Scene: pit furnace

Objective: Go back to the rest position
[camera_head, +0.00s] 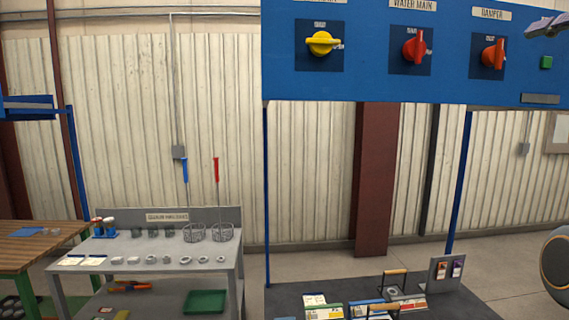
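A grey jointed part at the upper right edge appears to be my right gripper (545,25). It is in front of the blue control panel (400,85), close to the damper knob, and cut off by the picture edge. Whether its fingers are open or shut does not show. My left gripper is not in view. The panel carries a yellow knob (322,42), a red water main knob (415,46), an orange-red damper knob (494,54) and a green button (546,62).
A grey table (225,262) holds wire baskets (222,232), small rings and cups, with a green tray (205,301) below. A dark bench (450,302) at the bottom carries cards and handled racks. A wooden-topped table (30,240) stands left. A round dark object (557,262) is at the right edge.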

